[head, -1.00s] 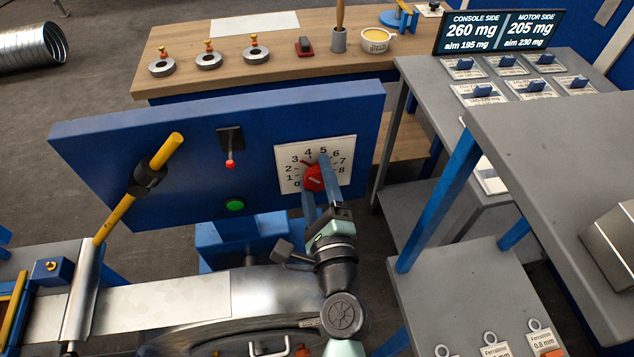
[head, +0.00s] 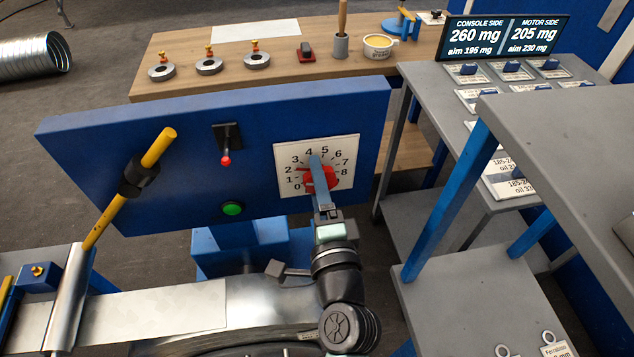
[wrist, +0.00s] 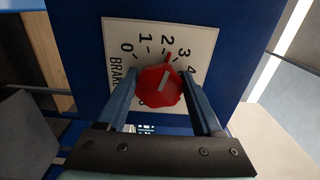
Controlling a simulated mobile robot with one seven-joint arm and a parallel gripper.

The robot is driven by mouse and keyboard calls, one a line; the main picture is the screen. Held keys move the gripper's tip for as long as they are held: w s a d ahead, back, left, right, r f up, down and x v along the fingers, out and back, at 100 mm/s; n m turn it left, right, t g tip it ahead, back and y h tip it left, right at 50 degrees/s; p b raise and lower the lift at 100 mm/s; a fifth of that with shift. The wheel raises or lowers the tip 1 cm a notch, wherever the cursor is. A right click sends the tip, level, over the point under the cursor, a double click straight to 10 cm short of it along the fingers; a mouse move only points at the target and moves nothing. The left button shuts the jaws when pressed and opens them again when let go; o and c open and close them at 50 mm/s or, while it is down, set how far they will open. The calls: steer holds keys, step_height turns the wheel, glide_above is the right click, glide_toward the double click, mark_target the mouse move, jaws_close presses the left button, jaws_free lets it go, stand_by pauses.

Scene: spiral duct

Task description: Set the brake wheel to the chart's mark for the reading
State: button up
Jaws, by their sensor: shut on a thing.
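The brake wheel (wrist: 161,88) is a red knob with a pale bar on its face, on a white numbered dial plate (wrist: 202,37). In the wrist view its red pointer is close to the 2. In the head view the wheel (head: 331,181) is partly hidden by my gripper, and its pointer shows at the left, near the 2. My gripper (wrist: 160,80) is shut on the wheel, one blue finger on each side. The reading screen (head: 502,36) shows console side 260 mg, aim 195, and motor side 205 mg, aim 230. I cannot identify the chart.
The blue panel (head: 90,140) also carries a red-tipped lever (head: 226,159), a green button (head: 233,208) and a yellow bar (head: 108,215). Printed cards with blue pieces lie on the grey table (head: 420,75) at the right. A grey shelf (head: 580,130) stands close at right.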

stand_by(0.3)
steer(key=o, duration=1.4)
steer(key=shift+c, duration=0.2)
steer(key=shift+s, duration=0.1)
steer(key=s+d+b, duration=0.2)
steer(key=s+b, duration=0.1)
steer(key=s, duration=0.9)
steer(key=shift+s+d+b, duration=0.3)
steer(key=shift+b, duration=0.05)
